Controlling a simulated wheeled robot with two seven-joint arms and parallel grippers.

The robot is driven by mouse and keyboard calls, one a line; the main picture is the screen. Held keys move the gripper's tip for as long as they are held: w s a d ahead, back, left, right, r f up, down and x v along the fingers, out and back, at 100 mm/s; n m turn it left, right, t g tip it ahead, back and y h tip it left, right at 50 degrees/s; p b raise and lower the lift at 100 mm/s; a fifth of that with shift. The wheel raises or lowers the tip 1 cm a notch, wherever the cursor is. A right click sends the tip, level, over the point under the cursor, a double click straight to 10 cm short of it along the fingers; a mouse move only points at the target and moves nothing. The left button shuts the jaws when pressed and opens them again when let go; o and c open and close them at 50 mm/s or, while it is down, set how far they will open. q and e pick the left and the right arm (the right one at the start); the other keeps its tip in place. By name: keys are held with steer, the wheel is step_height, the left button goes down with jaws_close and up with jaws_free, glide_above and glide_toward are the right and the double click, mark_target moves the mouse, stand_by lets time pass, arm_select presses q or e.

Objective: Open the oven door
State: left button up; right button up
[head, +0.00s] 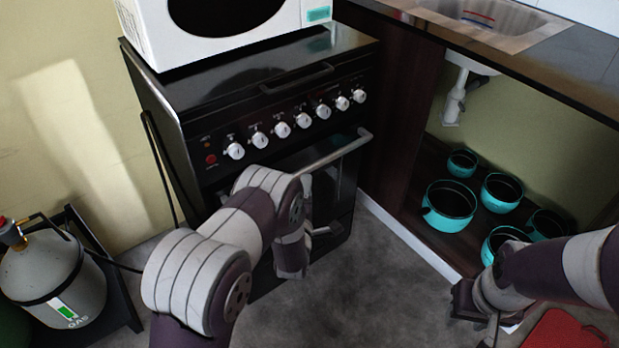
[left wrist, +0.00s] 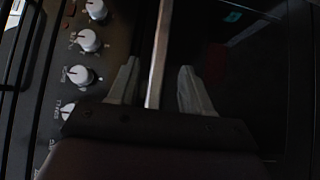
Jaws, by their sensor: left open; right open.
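The black oven (head: 350,190) stands with its door shut, below a row of white knobs. Its pale bar handle (head: 345,148) runs across the top of the door. My left arm reaches to the oven front and partly hides the door and the handle's left part. In the left wrist view, my left gripper (left wrist: 160,78) is open. The handle (left wrist: 158,50) lies between its two fingers with gaps on both sides. Its fingertips are largely hidden in the head view. My right gripper (head: 474,312) is open and empty at the lower right, away from the oven.
A white microwave (head: 155,35) sits on the oven top. Several teal pots (head: 448,208) stand in the open cupboard at right, under the sink counter. A grey gas cylinder (head: 45,275) stands at left. A red object (head: 565,332) lies at lower right. Floor before the oven is clear.

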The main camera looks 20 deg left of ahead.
mark_target(310, 171)
arm_select(q)
steer(key=w, duration=0.2)
steer(key=w+b, duration=0.1)
steer(key=w, duration=0.4)
steer(key=shift+w+a, duration=0.25)
steer(key=shift+a, duration=0.15)
